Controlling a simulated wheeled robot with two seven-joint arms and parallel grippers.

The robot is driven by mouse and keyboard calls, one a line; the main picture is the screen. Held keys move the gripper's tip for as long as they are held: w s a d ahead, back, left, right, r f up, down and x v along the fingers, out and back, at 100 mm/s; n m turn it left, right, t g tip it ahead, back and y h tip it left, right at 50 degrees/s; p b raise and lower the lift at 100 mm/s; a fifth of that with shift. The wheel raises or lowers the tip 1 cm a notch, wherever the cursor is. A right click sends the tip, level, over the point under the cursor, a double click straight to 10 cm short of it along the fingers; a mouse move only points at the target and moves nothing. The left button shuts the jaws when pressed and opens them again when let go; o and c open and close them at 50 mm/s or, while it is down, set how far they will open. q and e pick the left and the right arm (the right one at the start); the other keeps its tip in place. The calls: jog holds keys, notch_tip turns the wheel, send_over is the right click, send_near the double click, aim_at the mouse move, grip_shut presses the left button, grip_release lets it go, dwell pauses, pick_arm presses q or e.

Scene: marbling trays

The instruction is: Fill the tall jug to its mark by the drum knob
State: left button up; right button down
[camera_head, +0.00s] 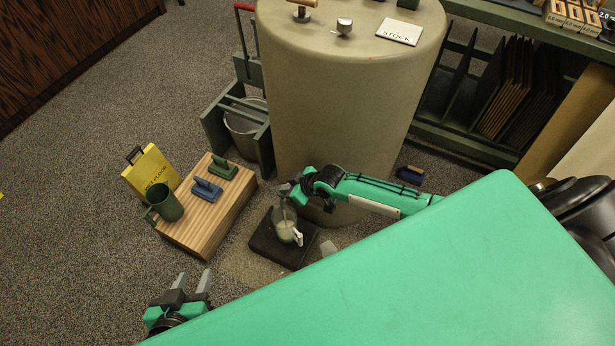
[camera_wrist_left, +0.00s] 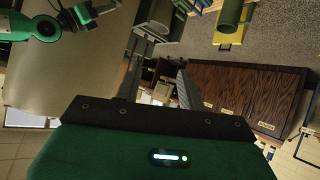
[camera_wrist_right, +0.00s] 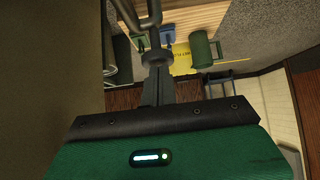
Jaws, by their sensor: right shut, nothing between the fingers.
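A clear jug (camera_head: 285,226) with pale liquid in its lower part stands upright on a dark pad (camera_head: 268,248) at the foot of the beige drum (camera_head: 335,100). Its fill mark is too small to make out. My right gripper (camera_head: 286,188) is just above the jug at the drum's side, shut and empty. In the right wrist view a round grey knob (camera_wrist_right: 155,58) on a metal tap sits right at its fingertips (camera_wrist_right: 158,82); I cannot tell whether they touch. My left gripper (camera_head: 192,282) is open and empty over the floor, away from the jug.
A wooden block (camera_head: 215,215) left of the jug holds a green mug (camera_head: 164,200) and blue and green handled tools (camera_head: 206,190). A yellow wet-floor sign (camera_head: 152,172) stands behind. A metal bucket (camera_head: 245,125) sits in a green frame. Floor at the left is clear.

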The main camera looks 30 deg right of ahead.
jog(key=shift+w+r+p, duration=0.1)
jog(key=shift+r+p, duration=0.35)
jog(key=shift+r, duration=0.2)
pick_arm(q)
jog(key=s+a+r+n+g+y+p, duration=0.1)
jog(key=s+a+g+y+p, duration=0.2)
jog(key=s+a+g, duration=0.2)
jog(key=a+g, duration=0.1)
jog(key=a, duration=0.2)
jog(key=shift+s+a+r+y, duration=0.2)
jog(key=shift+a+r+y, duration=0.1)
pick_arm(e)
jog(key=v, duration=1)
jog(key=shift+r, duration=0.4)
jog(key=shift+a, duration=0.15)
